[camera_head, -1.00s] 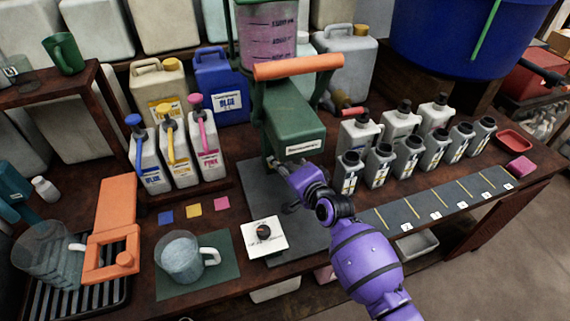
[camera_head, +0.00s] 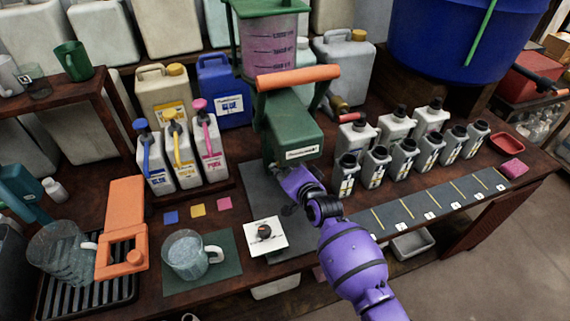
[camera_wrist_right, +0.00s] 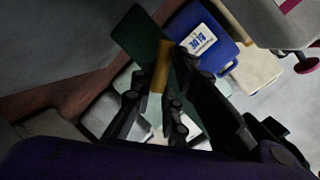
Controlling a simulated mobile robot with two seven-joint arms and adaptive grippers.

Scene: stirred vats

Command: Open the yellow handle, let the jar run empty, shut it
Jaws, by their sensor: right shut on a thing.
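A clear graduated jar (camera_head: 270,45) with pinkish contents sits in a green frame above the green machine body (camera_head: 290,132). An orange bar (camera_head: 298,78) crosses the front of the machine. In the right wrist view, the yellow handle (camera_wrist_right: 161,66) stands between the dark fingers of my right gripper (camera_wrist_right: 160,88), against a dark green surface. The gripper is shut on it. In the head view my purple right wrist reaches under the machine's front, and the handle is hidden there. The outlet and any flow cannot be made out. My left gripper is not in view.
A white plate with a black knob (camera_head: 265,236) lies just left of my right arm. A glass mug (camera_head: 188,254) stands on a dark green mat. Several grey bottles (camera_head: 410,155) stand close on the right. Blue, yellow and pink pump bottles (camera_head: 180,155) stand left.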

